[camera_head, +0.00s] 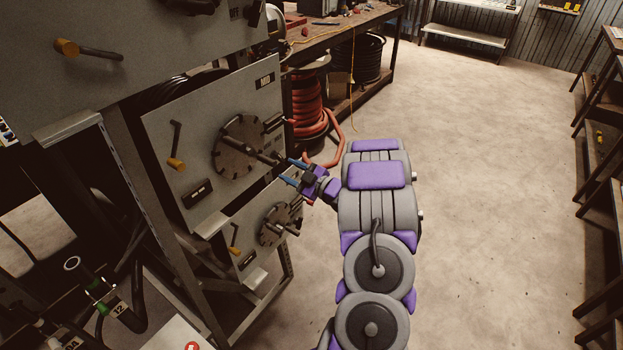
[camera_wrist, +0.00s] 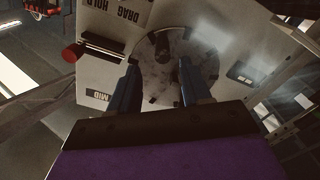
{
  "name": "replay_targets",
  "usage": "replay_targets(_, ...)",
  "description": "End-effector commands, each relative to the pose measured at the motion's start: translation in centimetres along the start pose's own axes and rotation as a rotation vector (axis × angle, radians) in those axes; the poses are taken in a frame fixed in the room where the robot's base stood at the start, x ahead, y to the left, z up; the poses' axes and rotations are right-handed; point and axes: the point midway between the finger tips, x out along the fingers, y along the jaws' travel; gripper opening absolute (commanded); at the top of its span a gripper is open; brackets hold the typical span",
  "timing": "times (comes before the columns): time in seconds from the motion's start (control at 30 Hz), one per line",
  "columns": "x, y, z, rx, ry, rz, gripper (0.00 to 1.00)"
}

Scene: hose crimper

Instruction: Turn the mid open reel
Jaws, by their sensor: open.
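The MID panel (camera_head: 180,125) is a grey plate with a round dark disc (camera_head: 230,160) at its middle, and a dark handle bar (camera_head: 263,157) sticks out from the disc toward my gripper. My gripper (camera_head: 291,171) is open, just right of and slightly below the bar's outer end. In the wrist view, the blue fingers of my gripper (camera_wrist: 160,80) stand apart in front of the disc (camera_wrist: 163,75). Contact between the fingers and the bar cannot be told.
Below is a similar panel with a smaller disc (camera_head: 273,226); above is another panel (camera_head: 150,45) with an orange-knobbed lever. A red hose coil (camera_head: 308,105) stands on the floor behind my gripper. A red knob (camera_wrist: 71,53) shows in the wrist view. Open floor (camera_head: 490,200) lies right.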

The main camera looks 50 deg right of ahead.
Motion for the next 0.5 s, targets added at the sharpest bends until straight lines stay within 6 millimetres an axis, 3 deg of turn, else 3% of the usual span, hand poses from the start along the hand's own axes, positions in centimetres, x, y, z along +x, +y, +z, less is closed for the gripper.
replay_targets(0.2,-4.4,0.1,0.1,0.002,-0.004,0.002,0.48)
replay_targets(0.5,-7.3,0.1,0.2,0.002,0.0,0.002,0.48)
